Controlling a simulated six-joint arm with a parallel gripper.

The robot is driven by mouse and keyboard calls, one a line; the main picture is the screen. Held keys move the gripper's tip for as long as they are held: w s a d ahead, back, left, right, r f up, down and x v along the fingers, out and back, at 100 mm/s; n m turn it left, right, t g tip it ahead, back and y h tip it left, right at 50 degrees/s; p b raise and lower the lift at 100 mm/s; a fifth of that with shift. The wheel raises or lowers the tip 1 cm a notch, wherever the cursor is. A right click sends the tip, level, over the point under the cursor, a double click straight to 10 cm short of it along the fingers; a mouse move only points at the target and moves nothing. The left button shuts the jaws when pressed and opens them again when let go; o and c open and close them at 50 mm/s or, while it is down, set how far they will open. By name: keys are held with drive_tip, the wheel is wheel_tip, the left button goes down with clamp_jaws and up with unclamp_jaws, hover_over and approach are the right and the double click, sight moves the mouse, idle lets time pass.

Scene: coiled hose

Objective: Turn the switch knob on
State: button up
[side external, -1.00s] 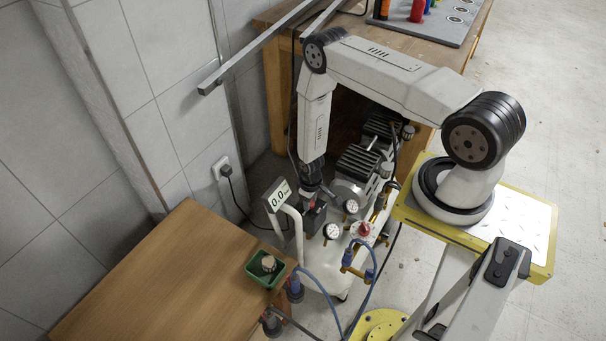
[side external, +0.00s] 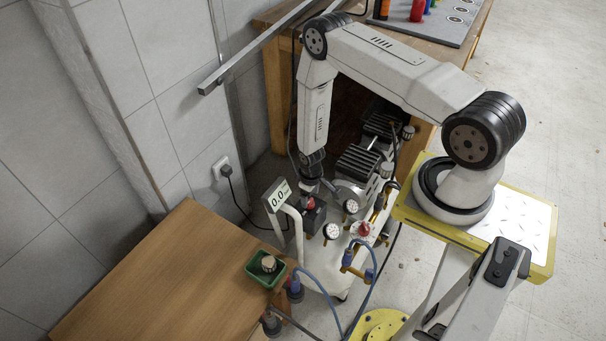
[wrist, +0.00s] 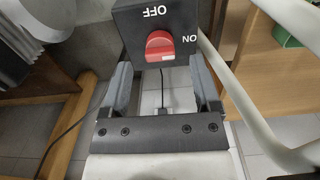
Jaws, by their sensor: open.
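The red switch knob (wrist: 160,46) sits on a black switch box (wrist: 126,24) in the wrist view. The upside-down OFF label is above the knob and the ON label is to its right. In the side view the black box (side external: 314,218) stands below my gripper (side external: 318,186), with the knob only a small red patch there. In the wrist view my gripper (wrist: 162,76) is open and empty. Its fingers lie to the left and right, just short of the box's lower edge, with the knob between their lines. Contact with the knob is not visible.
A white tubular frame (side external: 298,232) with a 0.0 display (side external: 278,194) stands beside the box. Gauges (side external: 331,231), a motor (side external: 358,162) and blue hoses (side external: 326,290) crowd the area. A wooden table (side external: 165,285) with a green tray (side external: 252,273) is at left.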

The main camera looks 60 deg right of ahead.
drive_tip(key=shift+r, duration=2.45)
drive_tip(key=shift+w+a+r, duration=0.1)
drive_tip(key=shift+w+r, duration=0.15)
drive_tip(key=shift+r, duration=0.3)
wheel_tip(320, 180, up, 8)
drive_tip(key=w+a, duration=0.2)
wheel_tip(320, 180, up, 17)
drive_tip(key=t, duration=0.2)
hover_over(310, 200)
drive_tip(key=a, duration=0.8)
drive_tip(key=s+a+r, duration=0.3)
drive_tip(key=s+r, duration=0.3)
drive_tip(key=shift+r+t, duration=0.25)
drive_tip(key=shift+t, duration=0.05)
